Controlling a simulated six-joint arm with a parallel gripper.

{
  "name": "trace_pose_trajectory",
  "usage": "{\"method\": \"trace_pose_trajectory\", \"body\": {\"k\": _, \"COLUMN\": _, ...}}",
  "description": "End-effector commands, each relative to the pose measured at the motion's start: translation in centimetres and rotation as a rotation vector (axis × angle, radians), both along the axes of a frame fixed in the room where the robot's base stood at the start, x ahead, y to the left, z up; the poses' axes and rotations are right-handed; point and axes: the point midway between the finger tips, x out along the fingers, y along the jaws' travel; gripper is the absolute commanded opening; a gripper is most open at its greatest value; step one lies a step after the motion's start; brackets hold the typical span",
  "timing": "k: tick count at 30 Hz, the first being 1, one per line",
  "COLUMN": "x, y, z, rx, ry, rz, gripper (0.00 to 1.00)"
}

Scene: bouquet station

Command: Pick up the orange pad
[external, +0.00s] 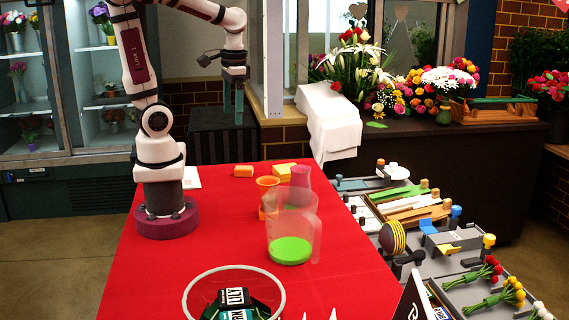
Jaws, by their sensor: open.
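A small orange pad (243,171) lies flat on the red table near its far edge. A larger yellow-orange block (283,172) lies just to its right; which of the two is softer or pad-like is too small to tell. My gripper (233,112) hangs fingers-down in the air, well above the far edge of the table and the orange pad. It is open with nothing visible between its fingers.
An orange funnel-like cup (268,182), a pink cup (300,177) and a clear jug (293,235) with green contents stand right of centre. A hoop (190,300) surrounds labelled packets at the front. The red table (165,275) is clear at left.

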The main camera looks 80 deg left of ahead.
Motion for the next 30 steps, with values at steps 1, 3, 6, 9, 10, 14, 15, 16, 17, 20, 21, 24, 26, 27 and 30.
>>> {"method": "trace_pose_trajectory", "body": {"k": 1, "x": -2.0, "y": -2.5, "z": -0.7, "rx": 0.013, "ry": 0.016, "rz": -0.249, "gripper": 1.00}}
{"method": "trace_pose_trajectory", "body": {"k": 3, "x": -4.4, "y": -4.3, "z": -1.8, "rx": 0.028, "ry": 0.042, "rz": -0.526, "gripper": 1.00}}
{"method": "trace_pose_trajectory", "body": {"k": 6, "x": -6.2, "y": -5.1, "z": -2.8, "rx": 0.039, "ry": 0.065, "rz": -0.728, "gripper": 1.00}}
{"method": "trace_pose_trajectory", "body": {"k": 9, "x": -6.5, "y": -5.2, "z": -2.9, "rx": 0.039, "ry": 0.072, "rz": -0.762, "gripper": 1.00}}
{"method": "trace_pose_trajectory", "body": {"k": 10, "x": -6.5, "y": -5.2, "z": -2.9, "rx": 0.040, "ry": 0.072, "rz": -0.760, "gripper": 0.96}}
{"method": "trace_pose_trajectory", "body": {"k": 14, "x": -6.4, "y": -5.2, "z": -2.9, "rx": 0.039, "ry": 0.071, "rz": -0.757, "gripper": 0.85}}
{"method": "trace_pose_trajectory", "body": {"k": 15, "x": -6.4, "y": -5.2, "z": -2.9, "rx": 0.039, "ry": 0.071, "rz": -0.756, "gripper": 0.85}}
{"method": "trace_pose_trajectory", "body": {"k": 16, "x": -6.4, "y": -5.2, "z": -2.9, "rx": 0.039, "ry": 0.071, "rz": -0.756, "gripper": 0.85}}
{"method": "trace_pose_trajectory", "body": {"k": 17, "x": -6.4, "y": -5.2, "z": -2.9, "rx": 0.039, "ry": 0.071, "rz": -0.756, "gripper": 0.85}}
{"method": "trace_pose_trajectory", "body": {"k": 20, "x": -6.4, "y": -5.2, "z": -2.9, "rx": 0.035, "ry": 0.073, "rz": -0.748, "gripper": 0.85}}
{"method": "trace_pose_trajectory", "body": {"k": 21, "x": -6.4, "y": -5.2, "z": -3.0, "rx": 0.022, "ry": 0.078, "rz": -0.719, "gripper": 0.85}}
{"method": "trace_pose_trajectory", "body": {"k": 24, "x": -6.0, "y": -5.0, "z": -3.6, "rx": -0.093, "ry": 0.121, "rz": -0.483, "gripper": 0.85}}
{"method": "trace_pose_trajectory", "body": {"k": 26, "x": -5.2, "y": -4.6, "z": -4.4, "rx": -0.215, "ry": 0.150, "rz": -0.225, "gripper": 0.85}}
{"method": "trace_pose_trajectory", "body": {"k": 27, "x": -4.4, "y": -4.0, "z": -5.0, "rx": -0.310, "ry": 0.164, "rz": -0.022, "gripper": 0.85}}
{"method": "trace_pose_trajectory", "body": {"k": 30, "x": -1.9, "y": -1.1, "z": -7.0, "rx": -0.561, "ry": 0.170, "rz": 0.526, "gripper": 0.85}}
